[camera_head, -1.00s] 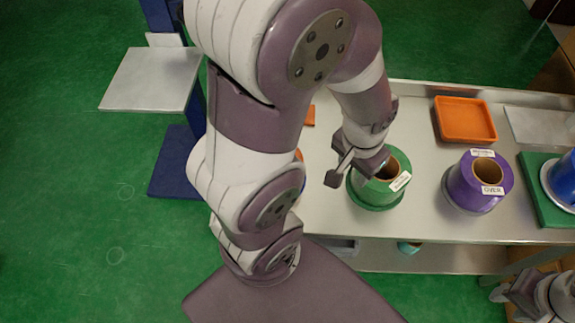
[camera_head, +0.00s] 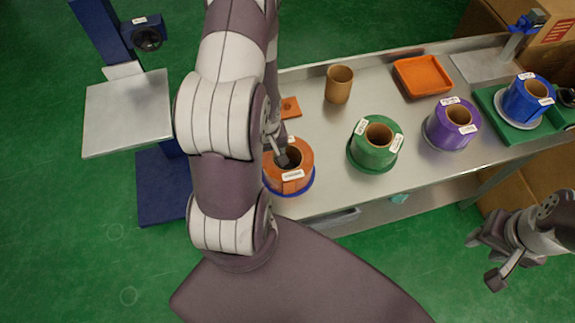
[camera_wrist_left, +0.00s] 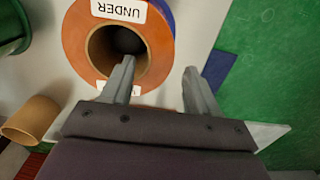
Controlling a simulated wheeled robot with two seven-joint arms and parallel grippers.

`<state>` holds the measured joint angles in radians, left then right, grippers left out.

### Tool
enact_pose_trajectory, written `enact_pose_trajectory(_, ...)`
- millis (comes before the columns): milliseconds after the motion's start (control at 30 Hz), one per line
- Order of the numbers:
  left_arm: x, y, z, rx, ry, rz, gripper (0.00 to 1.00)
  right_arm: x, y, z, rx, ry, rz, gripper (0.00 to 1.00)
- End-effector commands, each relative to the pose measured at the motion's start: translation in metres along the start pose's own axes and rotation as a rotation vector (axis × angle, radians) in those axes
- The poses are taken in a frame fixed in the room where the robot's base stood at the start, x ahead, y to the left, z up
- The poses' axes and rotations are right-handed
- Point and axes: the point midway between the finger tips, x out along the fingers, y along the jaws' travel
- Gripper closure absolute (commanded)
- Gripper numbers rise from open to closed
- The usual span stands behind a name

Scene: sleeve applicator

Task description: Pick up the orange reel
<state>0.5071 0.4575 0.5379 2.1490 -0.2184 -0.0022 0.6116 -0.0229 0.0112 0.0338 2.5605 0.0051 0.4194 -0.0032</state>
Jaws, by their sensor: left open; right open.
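The orange reel (camera_head: 306,166) stands upright on a blue base at the table's front left in the head view, partly hidden by my left arm. In the left wrist view the orange reel (camera_wrist_left: 78,38) shows its open core and a white "UNDER" label. My left gripper (camera_wrist_left: 160,70) is open over the reel. One finger appears over the core's opening and the other beyond the reel's outer edge; whether they touch it I cannot tell. In the head view the left gripper (camera_head: 279,153) is mostly hidden by the arm. My right gripper (camera_head: 484,259) is open and empty, off the table's front.
A green reel (camera_head: 365,154), a purple reel (camera_head: 440,134) and a blue reel (camera_head: 517,103) stand to the right. A brown tube (camera_head: 338,88) and an orange tray (camera_head: 423,76) are behind. A blue stand with a metal plate (camera_head: 128,112) is at the left.

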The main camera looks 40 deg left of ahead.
Motion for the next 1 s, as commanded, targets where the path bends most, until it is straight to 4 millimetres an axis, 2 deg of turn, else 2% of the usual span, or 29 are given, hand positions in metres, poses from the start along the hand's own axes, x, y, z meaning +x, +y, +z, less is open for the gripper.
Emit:
enact_pose_trajectory(33, 0.015, 0.0, 0.0, 0.001, 0.001, 0.0, 0.4, 0.012, 0.0, 0.001, 0.0, 0.001, 0.0, 0.57)
enact_pose_trajectory(167, 0.026, 0.001, -0.001, 0.002, 0.001, 0.0, 0.4, 0.017, 0.0, 0.002, 0.0, 0.001, 0.0, 0.57)
enact_pose_trajectory(400, 0.068, 0.002, -0.003, 0.003, 0.0, 0.0, 0.4, 0.036, 0.0, 0.004, 0.0, 0.001, 0.0, 0.57)
enact_pose_trajectory(667, 0.071, 0.002, -0.003, 0.004, 0.001, 0.0, 0.4, 0.036, 0.0, 0.004, 0.0, 0.002, 0.0, 0.57)
enact_pose_trajectory(700, 0.071, 0.002, -0.003, 0.004, 0.001, 0.0, 0.44, 0.036, 0.0, 0.004, 0.0, 0.002, 0.0, 0.57)
enact_pose_trajectory(867, 0.071, 0.002, -0.003, 0.004, 0.001, 0.0, 0.96, 0.036, 0.0, 0.004, 0.0, 0.002, 0.0, 0.57)
enact_pose_trajectory(900, 0.071, 0.002, -0.003, 0.004, 0.001, 0.0, 1.0, 0.036, 0.0, 0.004, 0.0, 0.002, 0.0, 0.57)
enact_pose_trajectory(1000, 0.071, 0.002, -0.003, 0.004, 0.0, 0.0, 1.0, 0.036, 0.0, 0.004, 0.0, 0.002, 0.0, 0.57)
